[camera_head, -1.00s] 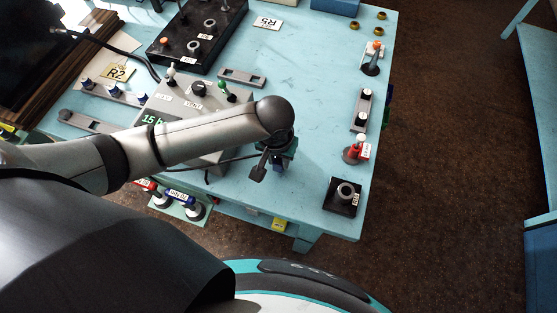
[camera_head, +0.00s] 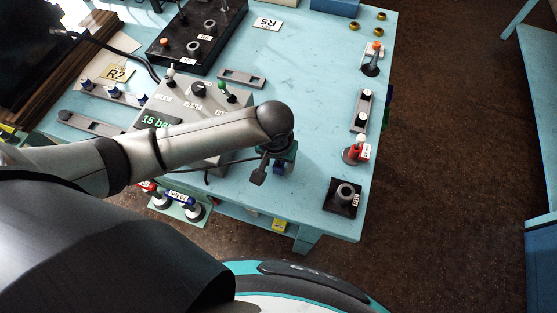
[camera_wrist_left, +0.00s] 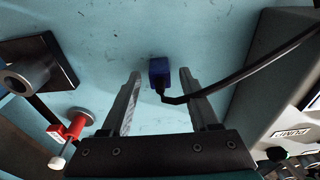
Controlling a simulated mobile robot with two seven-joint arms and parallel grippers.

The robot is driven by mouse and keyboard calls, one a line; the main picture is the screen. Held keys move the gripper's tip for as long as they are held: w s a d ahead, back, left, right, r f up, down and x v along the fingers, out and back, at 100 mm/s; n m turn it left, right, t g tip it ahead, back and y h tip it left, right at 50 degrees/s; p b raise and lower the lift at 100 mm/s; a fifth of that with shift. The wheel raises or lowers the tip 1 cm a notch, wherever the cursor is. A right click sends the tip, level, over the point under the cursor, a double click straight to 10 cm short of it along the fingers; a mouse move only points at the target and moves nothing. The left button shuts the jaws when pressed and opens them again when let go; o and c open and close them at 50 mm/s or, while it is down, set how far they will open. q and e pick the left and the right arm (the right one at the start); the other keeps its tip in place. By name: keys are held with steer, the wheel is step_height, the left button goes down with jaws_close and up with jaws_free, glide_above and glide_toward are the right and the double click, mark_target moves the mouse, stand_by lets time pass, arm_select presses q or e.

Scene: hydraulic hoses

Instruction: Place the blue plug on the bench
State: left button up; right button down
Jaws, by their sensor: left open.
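The blue plug (camera_wrist_left: 158,72) is at the bench top in the left wrist view, with a black cable running from it to the right. My left gripper (camera_wrist_left: 160,76) is open, one finger on each side of the plug, with gaps between. Whether the plug rests fully on the bench (camera_head: 315,130) is hard to tell. In the head view my left gripper (camera_head: 279,170) is low over the bench near its front edge, and my wrist hides most of the plug there. My right gripper is not in view.
A black block with a grey socket (camera_head: 345,195) stands at the front right corner. A red fitting with a white tag (camera_head: 354,152) is behind it. The grey 15 bar box (camera_head: 190,110) is left of the gripper. The bench middle behind the gripper is clear.

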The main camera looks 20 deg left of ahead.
arm_select(q)
step_height(320, 180, up, 12)
steer(key=s+p, duration=0.1)
steer(key=p, duration=0.1)
steer(key=shift+s, duration=0.25)
steer(key=shift+r, duration=0.1)
